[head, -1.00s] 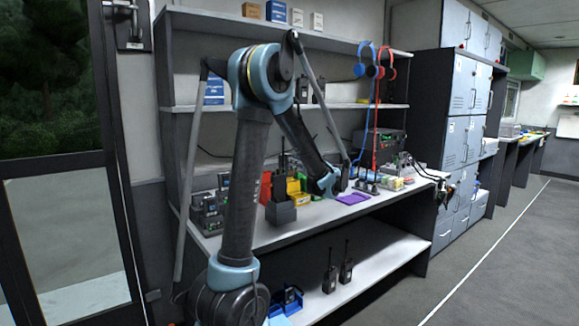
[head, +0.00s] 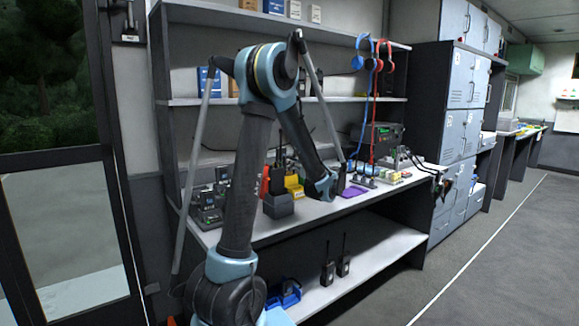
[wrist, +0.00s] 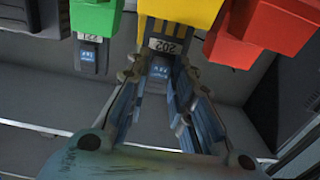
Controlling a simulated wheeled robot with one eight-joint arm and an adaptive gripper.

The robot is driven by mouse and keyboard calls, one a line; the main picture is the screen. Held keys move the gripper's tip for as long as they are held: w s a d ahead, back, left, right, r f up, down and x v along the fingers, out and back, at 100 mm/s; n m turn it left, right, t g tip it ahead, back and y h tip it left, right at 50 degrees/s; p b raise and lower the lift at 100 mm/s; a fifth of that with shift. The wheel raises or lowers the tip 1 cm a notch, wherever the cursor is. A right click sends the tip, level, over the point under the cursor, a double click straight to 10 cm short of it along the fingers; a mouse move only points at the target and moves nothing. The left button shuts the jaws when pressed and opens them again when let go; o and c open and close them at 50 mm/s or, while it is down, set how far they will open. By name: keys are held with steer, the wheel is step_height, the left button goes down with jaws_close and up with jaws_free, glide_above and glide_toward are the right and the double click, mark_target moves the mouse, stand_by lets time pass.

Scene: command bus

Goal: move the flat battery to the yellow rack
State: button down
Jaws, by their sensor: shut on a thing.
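In the wrist view my gripper (wrist: 159,76) has its two fingers on either side of a dark block with a "202" tag and a blue label, which seems to be the battery (wrist: 162,45). The block lies close against the yellow rack (wrist: 180,12) in that view; I cannot tell whether they touch. In the head view the yellow rack (head: 294,187) stands on the bench, left of my wrist. My fingers and the held block are not clear there.
A green rack (wrist: 95,16) with a similar "221" block (wrist: 88,52) and a red rack (wrist: 262,30) flank the yellow one.

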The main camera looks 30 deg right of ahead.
steer(key=shift+f, duration=0.8)
steer(key=shift+f, duration=0.25)
stand_by(0.4)
steer(key=c, duration=1.3)
jaws_free()
steer(key=s, duration=0.8)
steer(key=s+d, duration=0.1)
steer(key=s, duration=0.3)
